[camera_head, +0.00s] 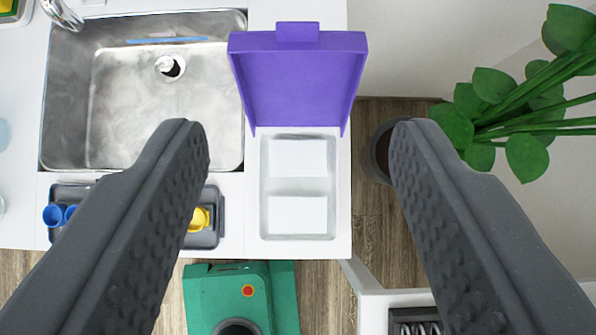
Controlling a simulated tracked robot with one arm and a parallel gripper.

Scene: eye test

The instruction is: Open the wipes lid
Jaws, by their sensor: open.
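The wipes box (265,215) is a pale grey, open-topped container on the white counter, right of the sink. Two white wipes stacks (298,215) show inside it. Its purple lid (298,85) stands swung open at the box's far side, with a small tab at its top edge. My gripper (298,148) is open, its two dark fingers wide apart on either side of the box in the picture. Nothing is between the fingertips that they touch.
A metal sink (120,120) with a blue stick (167,40) lies left. A grey tray (215,232) holding blue cups (54,215) and a yellow item is in front of it. A green machine (240,295) stands below the counter edge. A potted plant (527,155) is at right.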

